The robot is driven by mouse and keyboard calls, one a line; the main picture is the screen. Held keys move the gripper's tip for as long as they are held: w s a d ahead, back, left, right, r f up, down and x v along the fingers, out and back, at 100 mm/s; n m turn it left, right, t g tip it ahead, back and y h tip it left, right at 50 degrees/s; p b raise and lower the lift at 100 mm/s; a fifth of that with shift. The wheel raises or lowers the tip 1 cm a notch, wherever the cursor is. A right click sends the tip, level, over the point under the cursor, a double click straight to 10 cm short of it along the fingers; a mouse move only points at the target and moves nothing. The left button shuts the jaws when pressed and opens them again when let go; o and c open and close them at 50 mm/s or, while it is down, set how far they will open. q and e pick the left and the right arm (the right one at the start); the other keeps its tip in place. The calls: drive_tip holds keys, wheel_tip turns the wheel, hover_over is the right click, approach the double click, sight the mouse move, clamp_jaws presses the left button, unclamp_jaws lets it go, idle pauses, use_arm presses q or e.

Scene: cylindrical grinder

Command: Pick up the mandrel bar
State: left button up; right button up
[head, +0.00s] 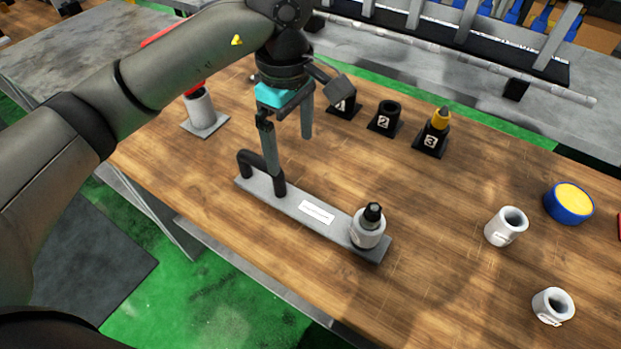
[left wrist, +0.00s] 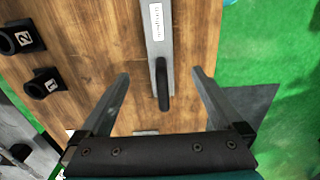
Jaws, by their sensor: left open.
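The mandrel bar appears to be the long flat grey bar (head: 285,203) lying on the wooden table, with a black arched handle at its left end. At its right end stands a white ring (head: 367,230) around a black-topped post. The bar (left wrist: 160,60) also shows in the left wrist view, its handle (left wrist: 163,88) between the fingers and touching neither. My left gripper (head: 290,152) is open and empty, above the handle end. One finger overlaps the handle in the head view; the exact height gap is hard to tell. My right gripper is not in view.
Black numbered holders (head: 384,119) stand behind the bar; the one marked 3 holds a yellow-tipped piece (head: 441,118). White rings (head: 506,227) and a blue-and-yellow round object (head: 570,202) are on the right. A white cylinder on a grey base (head: 205,124) stands at the left.

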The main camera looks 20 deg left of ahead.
use_arm(q)
wheel_tip(320, 180, down, 5)
drive_tip(key=b, duration=0.1)
hover_over(295, 200)
drive_tip(key=f, duration=0.4)
drive_tip(key=shift+s+f, duration=0.1)
drive_tip(key=shift+s, duration=0.25)
drive_tip(key=shift+f, duration=0.4)
drive_tip(key=f, duration=0.5)
drive_tip(key=shift+w+b, duration=0.25)
drive_tip(key=shift+b, duration=0.1)
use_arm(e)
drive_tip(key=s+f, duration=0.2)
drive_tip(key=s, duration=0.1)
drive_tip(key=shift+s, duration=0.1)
use_arm(q)
clamp_jaws()
drive_tip(key=shift+w+r, duration=0.1)
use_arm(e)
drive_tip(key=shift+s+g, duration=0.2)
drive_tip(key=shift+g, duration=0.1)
